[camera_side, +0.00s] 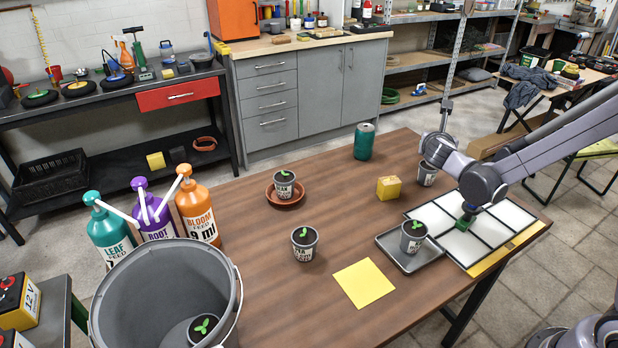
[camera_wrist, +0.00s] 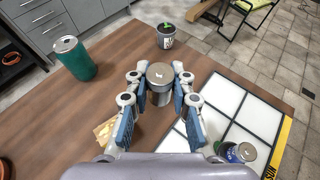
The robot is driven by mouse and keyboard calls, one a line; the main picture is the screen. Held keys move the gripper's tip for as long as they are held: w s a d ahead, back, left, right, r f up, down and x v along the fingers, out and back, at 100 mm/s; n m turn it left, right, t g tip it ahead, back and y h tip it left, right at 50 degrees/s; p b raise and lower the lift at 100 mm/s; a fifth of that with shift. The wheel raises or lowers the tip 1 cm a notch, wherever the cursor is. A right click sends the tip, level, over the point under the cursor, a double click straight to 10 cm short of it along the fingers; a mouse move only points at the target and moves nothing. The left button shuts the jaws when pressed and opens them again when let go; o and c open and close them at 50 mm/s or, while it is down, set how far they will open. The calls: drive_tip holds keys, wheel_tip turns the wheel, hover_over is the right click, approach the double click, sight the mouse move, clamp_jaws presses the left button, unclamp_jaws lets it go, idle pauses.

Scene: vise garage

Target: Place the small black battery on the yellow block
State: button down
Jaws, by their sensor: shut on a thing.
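In the wrist view my gripper (camera_wrist: 160,92) is shut on a short grey cylinder (camera_wrist: 160,78). Its flat top faces the camera, and its sides are partly covered by the blue finger pads. I cannot tell from its look whether it is the black battery. The small yellow block (camera_side: 388,188) stands on the table in the side view. In the wrist view it shows at lower left (camera_wrist: 105,130), partly hidden by a finger. My gripper appears above the table, to the right of the block. The held cylinder is not clear in the side view.
A teal can (camera_side: 364,141) stands behind the block. A potted sprout (camera_wrist: 166,35) stands near the back edge. A white gridded panel (camera_side: 505,222) lies right, a grey tray (camera_side: 432,258) with a pot in front. A flat yellow sheet (camera_side: 363,283) lies nearer the front.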

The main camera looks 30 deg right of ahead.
drive_tip(key=s+d, duration=0.1)
hover_over(390, 180)
drive_tip(key=shift+g, duration=0.3)
wheel_tip(390, 180, down, 7)
drive_tip(key=shift+d+r, duration=0.1)
drive_tip(key=shift+r, duration=0.1)
drive_tip(key=shift+f, duration=2.05)
drive_tip(key=shift+f, duration=0.15)
drive_tip(key=c, duration=1.2)
unclamp_jaws()
drive_tip(key=shift+o, duration=0.2)
